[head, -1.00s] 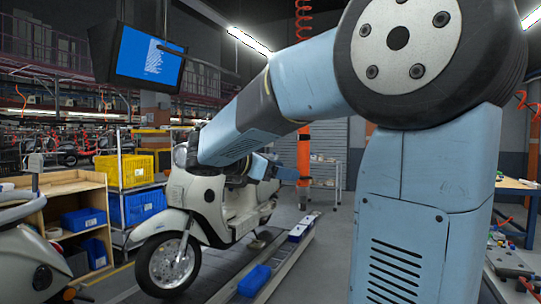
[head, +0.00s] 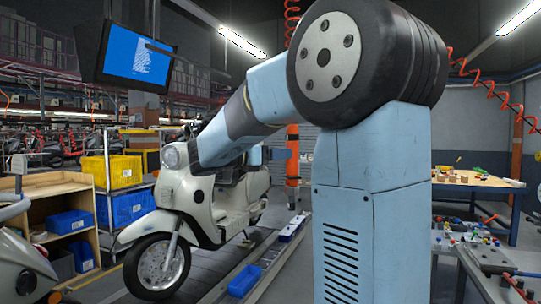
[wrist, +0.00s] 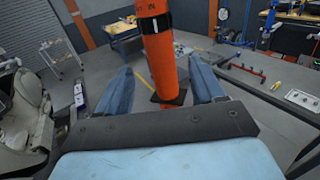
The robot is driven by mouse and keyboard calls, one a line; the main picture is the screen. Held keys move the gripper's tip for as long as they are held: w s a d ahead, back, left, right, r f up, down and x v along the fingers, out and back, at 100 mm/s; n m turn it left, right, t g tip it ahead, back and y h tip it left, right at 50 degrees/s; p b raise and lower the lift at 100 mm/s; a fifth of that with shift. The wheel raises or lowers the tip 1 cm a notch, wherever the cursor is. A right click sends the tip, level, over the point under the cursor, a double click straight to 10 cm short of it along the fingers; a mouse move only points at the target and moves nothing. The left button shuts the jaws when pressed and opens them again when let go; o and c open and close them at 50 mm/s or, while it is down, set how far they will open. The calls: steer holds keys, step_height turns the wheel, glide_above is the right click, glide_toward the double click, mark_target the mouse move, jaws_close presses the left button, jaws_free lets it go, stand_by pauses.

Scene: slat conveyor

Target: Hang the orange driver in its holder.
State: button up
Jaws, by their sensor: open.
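My gripper (wrist: 160,88) is open, its two blue fingers spread apart in the wrist view with nothing gripped. In the head view the gripper is mostly hidden behind my arm.
A wooden-topped workbench (head: 470,180) and a nearer table with parts (head: 490,258) are at the right. Shelving with yellow and blue crates (head: 125,172) is at the left.

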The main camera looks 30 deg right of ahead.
mark_target(287, 176)
steer(key=shift+w+d, duration=0.15)
steer(key=shift+d, duration=0.95)
steer(key=shift+w+d, duration=0.1)
steer(key=shift+d, duration=1)
